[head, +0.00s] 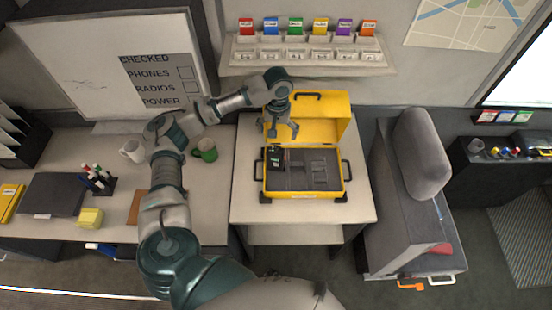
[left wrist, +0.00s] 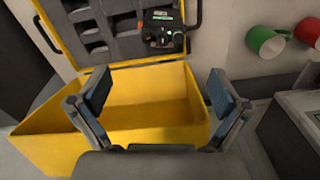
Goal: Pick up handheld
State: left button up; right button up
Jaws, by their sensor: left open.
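The handheld (head: 276,157), a small dark device with a green-lit screen, sits at the left end of the grey foam in an open yellow case (head: 343,193). In the left wrist view the handheld (left wrist: 163,32) lies at the top centre, near the case's edge. My left gripper (head: 282,130) is open and empty in front of the raised lid, just above the handheld in the picture. In the left wrist view its fingers (left wrist: 160,90) are spread wide, with the yellow lid beyond them and the handheld apart from them. My right gripper is not in view.
The case stands on a light table (head: 250,213). A white mug (head: 132,151) and a green mug (head: 206,150) stand on the left desk. A shelf (head: 310,62) with coloured cards is above the case. A grey seat (head: 395,230) is at right.

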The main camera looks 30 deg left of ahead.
aim_at(276, 150)
pick_arm(q)
notch_tip(276, 150, down, 7)
jog(key=shift+w, duration=0.1)
jog(key=f, duration=0.3)
jog(key=s+f+p, duration=0.1)
jog(key=shift+a+f, duration=0.1)
jog(key=shift+f, duration=0.3)
jog(key=shift+w+f, duration=0.1)
jog(key=shift+f, duration=0.45)
jog(key=c, duration=1.4)
jog(key=shift+r, duration=0.1)
jog(key=shift+c, duration=0.2)
jog(key=shift+r, duration=1.75)
jog(key=s+d, duration=0.3)
jog(key=s, duration=0.1)
jog(key=s+d+r+b, duration=0.1)
jog(key=s+d, duration=0.1)
jog(key=s, duration=0.3)
jog(key=s+d, duration=0.3)
jog(key=s, duration=0.1)
jog(key=shift+s+d+r, duration=0.25)
jog(key=shift+s+d, duration=0.05)
